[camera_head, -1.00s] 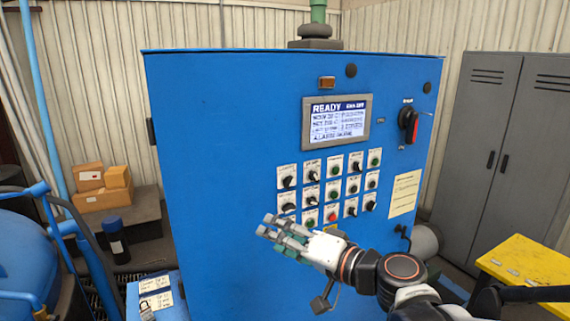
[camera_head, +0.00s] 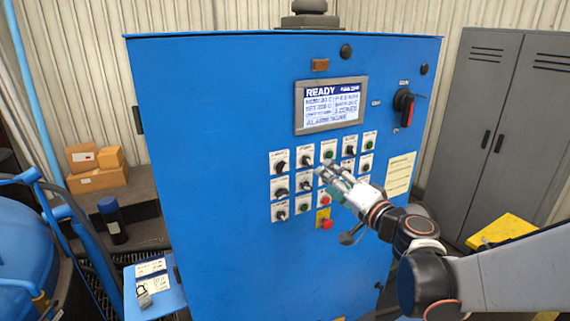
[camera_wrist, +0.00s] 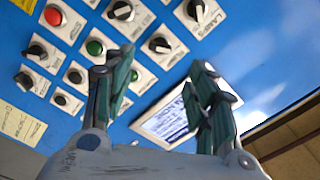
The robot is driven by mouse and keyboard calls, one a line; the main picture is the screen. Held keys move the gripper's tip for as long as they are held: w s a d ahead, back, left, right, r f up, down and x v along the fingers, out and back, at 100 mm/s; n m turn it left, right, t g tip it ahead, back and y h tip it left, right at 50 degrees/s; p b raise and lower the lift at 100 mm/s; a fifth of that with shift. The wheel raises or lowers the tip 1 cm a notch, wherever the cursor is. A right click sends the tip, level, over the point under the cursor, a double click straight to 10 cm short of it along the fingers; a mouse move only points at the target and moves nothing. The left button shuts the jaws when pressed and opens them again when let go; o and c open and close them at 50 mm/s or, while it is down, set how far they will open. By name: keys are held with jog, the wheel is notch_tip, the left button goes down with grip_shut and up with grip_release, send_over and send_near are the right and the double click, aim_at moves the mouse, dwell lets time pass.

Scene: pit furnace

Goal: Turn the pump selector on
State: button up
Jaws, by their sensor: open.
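The blue control cabinet (camera_head: 215,130) carries rows of black selector knobs, green buttons and a red button on white label plates. The labels are too small or blurred to tell which knob is the pump selector. My gripper (camera_head: 322,174) is in front of the middle of the panel, its fingers over part of the rows. In the wrist view my gripper (camera_wrist: 165,60) is open and empty, fingers spread. A black knob (camera_wrist: 160,45) shows between and beyond the fingertips. Another knob (camera_wrist: 197,10), labelled LAMPS, is at the top. I cannot tell whether the fingers touch the panel.
A screen (camera_head: 332,104) reading READY sits above the knobs. A black and red rotary switch (camera_head: 404,106) is to its right. A red button on yellow (camera_head: 326,224) lies below the rows. A grey locker (camera_head: 490,120) and yellow surface (camera_head: 500,228) stand at right.

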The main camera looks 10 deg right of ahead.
aim_at(310, 163)
jog(key=x, duration=1)
jog(key=c, duration=1)
